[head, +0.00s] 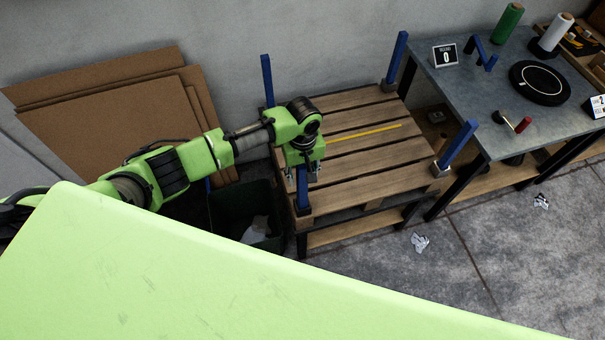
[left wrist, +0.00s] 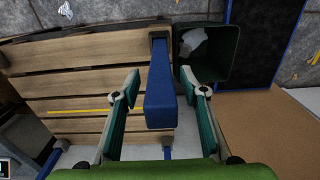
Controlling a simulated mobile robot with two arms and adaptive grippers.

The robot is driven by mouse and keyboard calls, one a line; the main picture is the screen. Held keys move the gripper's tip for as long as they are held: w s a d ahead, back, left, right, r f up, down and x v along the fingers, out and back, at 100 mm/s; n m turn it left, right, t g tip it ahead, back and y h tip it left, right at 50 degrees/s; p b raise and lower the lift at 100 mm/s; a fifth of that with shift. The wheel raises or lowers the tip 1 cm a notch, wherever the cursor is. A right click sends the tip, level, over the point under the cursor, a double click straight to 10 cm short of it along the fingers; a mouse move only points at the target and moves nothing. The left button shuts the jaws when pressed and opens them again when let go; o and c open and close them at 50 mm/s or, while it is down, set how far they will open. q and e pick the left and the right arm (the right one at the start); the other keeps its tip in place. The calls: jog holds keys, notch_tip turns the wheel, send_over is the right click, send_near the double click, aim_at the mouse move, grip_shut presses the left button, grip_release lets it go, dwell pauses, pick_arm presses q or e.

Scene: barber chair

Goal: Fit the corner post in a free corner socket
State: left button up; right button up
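A blue corner post (head: 302,182) stands upright at the pallet's near-left corner, its foot at a dark socket (head: 303,209). My left gripper (head: 303,172) is directly above it, pointing down. In the left wrist view, the post (left wrist: 159,85) lies between the spread fingers of the gripper (left wrist: 162,92), with a gap on both sides. Other blue posts stand at the back-left corner (head: 266,80), back-right corner (head: 397,58) and near-right corner (head: 457,145) of the wooden pallet (head: 365,157). My right gripper is not in view.
A yellow strip (head: 363,131) lies on the pallet. A dark green bin (head: 228,213) stands close beside the near-left corner. Brown boards (head: 110,120) lean on the wall. A grey table (head: 500,120) with tools stands at the right.

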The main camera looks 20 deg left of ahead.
pick_arm(q)
notch_tip(320, 180, up, 12)
jog(key=shift+r, duration=0.1)
dwell(0.5)
